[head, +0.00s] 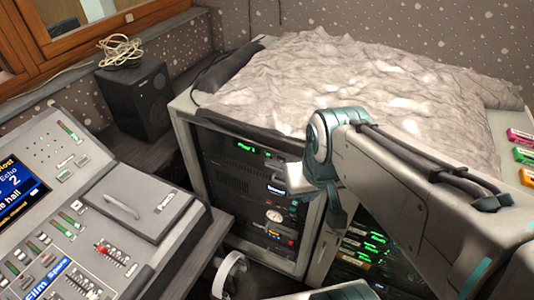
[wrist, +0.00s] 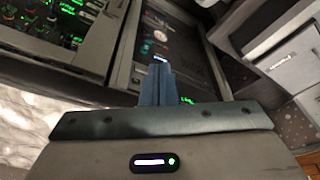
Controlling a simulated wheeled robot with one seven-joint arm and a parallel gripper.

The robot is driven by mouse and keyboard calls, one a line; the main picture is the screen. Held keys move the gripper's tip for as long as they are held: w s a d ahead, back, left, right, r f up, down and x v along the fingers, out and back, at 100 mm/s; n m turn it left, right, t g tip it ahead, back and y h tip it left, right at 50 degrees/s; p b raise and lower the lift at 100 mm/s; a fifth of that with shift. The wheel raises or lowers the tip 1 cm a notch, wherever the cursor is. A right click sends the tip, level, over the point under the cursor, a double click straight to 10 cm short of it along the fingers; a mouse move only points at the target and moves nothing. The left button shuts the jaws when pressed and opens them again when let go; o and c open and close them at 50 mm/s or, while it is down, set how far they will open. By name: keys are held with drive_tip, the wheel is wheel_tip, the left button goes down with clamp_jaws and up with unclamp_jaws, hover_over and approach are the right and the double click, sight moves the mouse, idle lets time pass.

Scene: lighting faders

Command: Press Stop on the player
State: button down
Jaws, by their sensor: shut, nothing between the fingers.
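The player looks to be the dark unit with the green "Play 1" display (head: 246,149) at the top of the rack in the head view. I cannot read a Stop button on it. My gripper (wrist: 160,62) is shut and empty, its blue-grey fingers together, in front of the rack's dark face in the wrist view. A green readout (wrist: 187,100) shows beside the fingers, partly hidden by the gripper body. Small reddish and teal marks show on the panel just left of the fingertips. I cannot tell whether the tips touch the panel. In the head view my wrist hides part of the rack front.
A crumpled grey cover (head: 300,75) lies over the rack top. A second bay with green-lit modules (head: 365,245) is to the right. A mixing console (head: 60,225) stands at left, with a black speaker (head: 135,98) behind it. White headphones (head: 230,268) hang low between console and rack.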

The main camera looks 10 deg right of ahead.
sight(280, 161)
drive_tip(key=w+d+f+n+g+h+b, duration=0.1)
drive_tip(key=w+d+f+n+h+b, duration=0.2)
drive_tip(key=f+n+h, duration=0.4)
drive_tip(key=w+d+f+n+g+h+b, duration=0.15)
drive_tip(key=w+f+n+h+b, duration=0.3)
drive_tip(key=f, duration=0.45)
drive_tip(key=w+a+f+n+t+b, duration=0.2)
drive_tip(key=w+a+f+n+t, duration=0.1)
drive_tip(key=a+n+t, duration=0.3)
drive_tip(key=w+a+f+n+t+b, duration=0.3)
drive_tip(key=w+a+n+t, duration=0.3)
drive_tip(key=n, duration=0.5)
drive_tip(key=shift+w+a+f+t+y, duration=0.15)
drive_tip(key=shift+a+f+t+y, duration=0.25)
drive_tip(key=shift+f+t, duration=0.45)
drive_tip(key=shift+w+d+r, duration=0.1)
drive_tip(key=x, duration=1.4)
drive_tip(key=shift+p, duration=0.35)
